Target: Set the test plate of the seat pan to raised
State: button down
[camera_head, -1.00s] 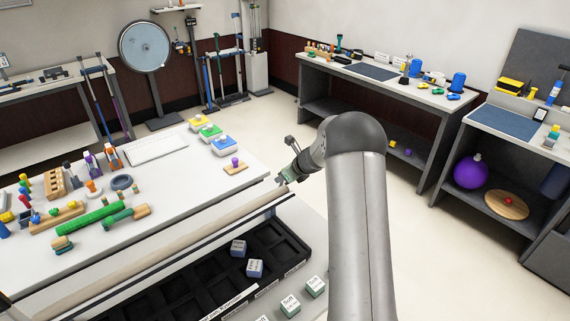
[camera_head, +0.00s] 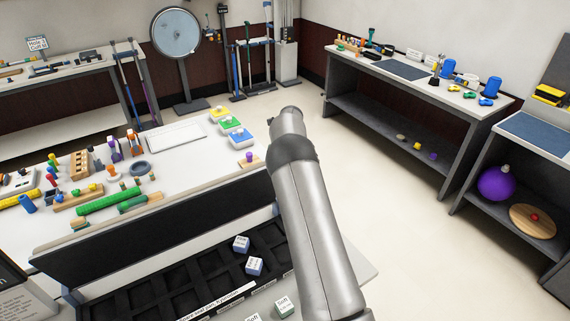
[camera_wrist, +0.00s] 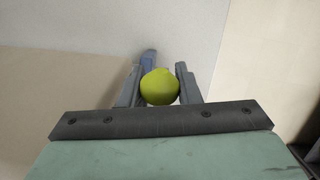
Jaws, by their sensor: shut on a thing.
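A long dark panel (camera_head: 150,222) with a pale upper edge stands steeply tilted behind the black compartment tray (camera_head: 178,280). It looks like the seat pan's test plate, though its label is not readable. In the wrist view my gripper (camera_wrist: 160,88) is shut on a round yellow-green knob (camera_wrist: 159,87), with a grey finger on each side. What the knob is fixed to is hidden. In the head view my arm hides the gripper and knob, beyond the panel's right end.
Two labelled cubes (camera_head: 254,266) lie in the tray, with more cubes along its front. Behind the panel, a white table (camera_head: 185,180) holds a green roller (camera_head: 110,201), pegs and coloured blocks. Open floor lies right of my arm, before the shelved bench (camera_head: 400,108).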

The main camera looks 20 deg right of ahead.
jog(key=shift+w+a+f+g, duration=0.15)
jog(key=shift+w+g, duration=0.25)
jog(key=shift+w, duration=0.25)
jog(key=c, duration=1.1)
grip_release()
jog(key=r, duration=0.5)
jog(key=s+d+r+b, duration=0.1)
jog(key=r, duration=0.5)
jog(key=s+r, duration=0.1)
jog(key=r, duration=0.5)
jog(key=shift+d+r, duration=0.1)
jog(key=shift+d, duration=0.3)
